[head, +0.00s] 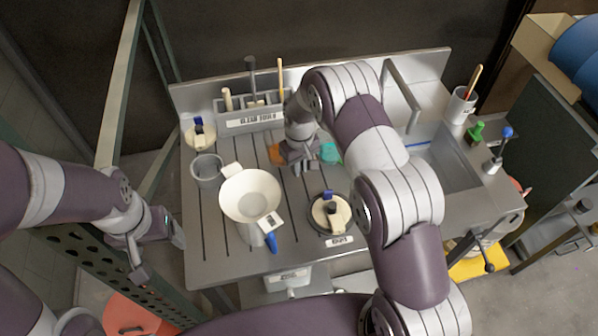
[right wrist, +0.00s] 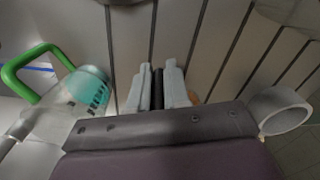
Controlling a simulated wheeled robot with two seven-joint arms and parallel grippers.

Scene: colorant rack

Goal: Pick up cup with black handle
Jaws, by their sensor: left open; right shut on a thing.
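My right gripper (head: 300,160) is low over the middle of the slatted counter. In the right wrist view its two pale fingers (right wrist: 158,88) are shut on a narrow black piece (right wrist: 157,92) that looks like the black handle. The cup's body is mostly hidden; an orange patch (head: 277,153) shows beside the gripper, and a sliver of it shows behind a finger (right wrist: 194,97). A clear cup with teal marking and a green handle (right wrist: 85,92) stands beside, its teal part (head: 330,153) showing right of the gripper. My left gripper (head: 158,258) is open and empty, left of the counter.
A grey cup (head: 207,172) and a large white funnel-like container (head: 250,193) with a blue handle stand on the left. A round lidded pot (head: 330,213) is at the front. A tool rack (head: 250,122) stands behind; a sink (head: 447,165) is right.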

